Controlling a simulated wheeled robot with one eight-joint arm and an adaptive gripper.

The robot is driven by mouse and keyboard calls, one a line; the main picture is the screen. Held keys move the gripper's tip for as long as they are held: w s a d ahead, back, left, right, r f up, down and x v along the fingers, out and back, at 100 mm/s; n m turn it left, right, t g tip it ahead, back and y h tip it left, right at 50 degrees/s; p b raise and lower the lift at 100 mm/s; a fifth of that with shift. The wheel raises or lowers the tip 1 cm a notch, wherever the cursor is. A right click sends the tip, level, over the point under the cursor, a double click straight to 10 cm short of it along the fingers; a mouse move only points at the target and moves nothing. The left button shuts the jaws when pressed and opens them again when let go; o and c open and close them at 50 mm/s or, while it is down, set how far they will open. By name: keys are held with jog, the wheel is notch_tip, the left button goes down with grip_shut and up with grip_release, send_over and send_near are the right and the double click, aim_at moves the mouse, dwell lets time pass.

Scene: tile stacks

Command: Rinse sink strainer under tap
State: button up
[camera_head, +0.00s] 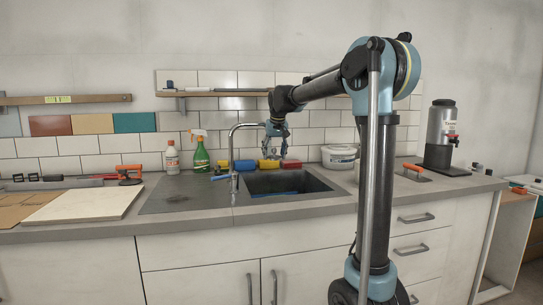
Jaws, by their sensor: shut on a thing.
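The sink (318,184) is a dark basin set in the grey counter. The tap (234,150) is a curved metal spout arching over the sink's left side. My gripper (276,152) hangs above the back of the sink, just right of the spout's end. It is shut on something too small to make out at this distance. I cannot pick out the sink strainer, and I cannot tell whether water runs from the tap.
Blue (245,165), yellow (268,164) and red (291,164) blocks line the sink's back edge. A green spray bottle (201,158) and a white bottle (172,158) stand left, a white tub (339,157) right. A pale slab (84,204) lies far left. The ribbed drainer (185,193) is clear.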

jog(key=shift+w+d, duration=0.1)
jog(key=shift+d, duration=0.05)
jog(key=shift+w+d, duration=0.15)
jog(key=shift+d, duration=0.3)
jog(key=shift+a, duration=0.25)
dwell(0.3)
jog(key=shift+s+a, duration=0.25)
jog(key=shift+a, duration=0.05)
jog(key=s+d, duration=0.3)
jog(key=s, duration=0.4)
jog(key=shift+s+d, duration=0.15)
dwell(0.8)
dwell(1.1)
